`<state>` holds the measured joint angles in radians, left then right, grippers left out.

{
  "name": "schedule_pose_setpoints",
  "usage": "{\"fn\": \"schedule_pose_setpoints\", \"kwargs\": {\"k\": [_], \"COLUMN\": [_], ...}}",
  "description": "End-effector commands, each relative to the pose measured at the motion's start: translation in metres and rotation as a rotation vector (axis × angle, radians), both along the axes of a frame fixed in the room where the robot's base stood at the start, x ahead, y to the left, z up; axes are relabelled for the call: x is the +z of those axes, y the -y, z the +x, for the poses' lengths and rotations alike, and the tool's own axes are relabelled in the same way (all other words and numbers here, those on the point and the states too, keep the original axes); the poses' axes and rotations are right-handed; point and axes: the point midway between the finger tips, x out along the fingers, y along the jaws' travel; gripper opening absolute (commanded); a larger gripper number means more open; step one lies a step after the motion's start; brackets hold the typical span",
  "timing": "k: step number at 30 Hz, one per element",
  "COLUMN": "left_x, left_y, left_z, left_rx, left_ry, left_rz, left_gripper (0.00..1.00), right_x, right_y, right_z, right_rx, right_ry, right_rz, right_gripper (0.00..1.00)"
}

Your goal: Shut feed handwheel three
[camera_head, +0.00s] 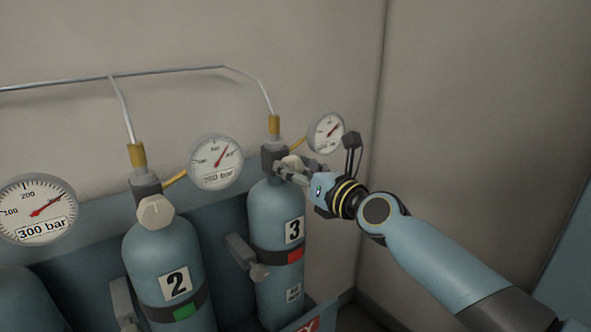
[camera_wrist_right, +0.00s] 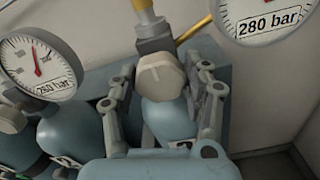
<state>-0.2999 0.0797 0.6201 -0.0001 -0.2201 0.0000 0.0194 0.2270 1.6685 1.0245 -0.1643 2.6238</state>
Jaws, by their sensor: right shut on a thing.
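Feed handwheel three (camera_head: 291,162) is a pale knob on the dark valve block of the blue cylinder marked 3 (camera_head: 272,215). It shows larger in the wrist view as an off-white faceted knob (camera_wrist_right: 161,76). My right gripper (camera_head: 286,170) reaches in from the right and is shut on this handwheel. In the wrist view its two grey fingers (camera_wrist_right: 165,80) stand on either side of the knob. In the head view the fingers partly hide the knob. My left gripper is in neither view.
Cylinder 2 (camera_head: 160,255) stands to the left with its own pale handwheel (camera_head: 155,211) and a green tag. Cylinder 3 carries a red tag (camera_head: 295,256). Gauges (camera_head: 216,162) (camera_head: 326,133) flank the valves. A thin pipe (camera_head: 180,72) runs above; a wall corner is right.

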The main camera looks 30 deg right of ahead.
Motion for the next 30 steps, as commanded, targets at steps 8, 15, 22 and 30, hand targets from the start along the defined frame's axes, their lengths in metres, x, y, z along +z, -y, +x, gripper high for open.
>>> {"fn": "schedule_pose_setpoints", "kwargs": {"k": [8,15,22,30], "left_x": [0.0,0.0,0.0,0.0], "left_y": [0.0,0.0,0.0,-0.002], "left_z": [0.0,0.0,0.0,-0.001], "left_rx": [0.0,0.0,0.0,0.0], "left_ry": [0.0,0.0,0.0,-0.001], "left_rz": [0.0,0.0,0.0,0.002], "left_gripper": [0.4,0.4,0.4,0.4], "right_x": [-0.003,-0.002,-0.001,-0.002], "right_y": [0.0,0.0,0.0,0.002], "right_z": [-0.001,-0.001,0.0,-0.014], "right_rx": [0.0,0.001,0.0,0.0], "right_ry": [-0.006,-0.005,-0.002,-0.004], "right_rz": [0.008,0.007,0.007,0.004], "right_gripper": [0.17,0.6,0.73,0.73]}}
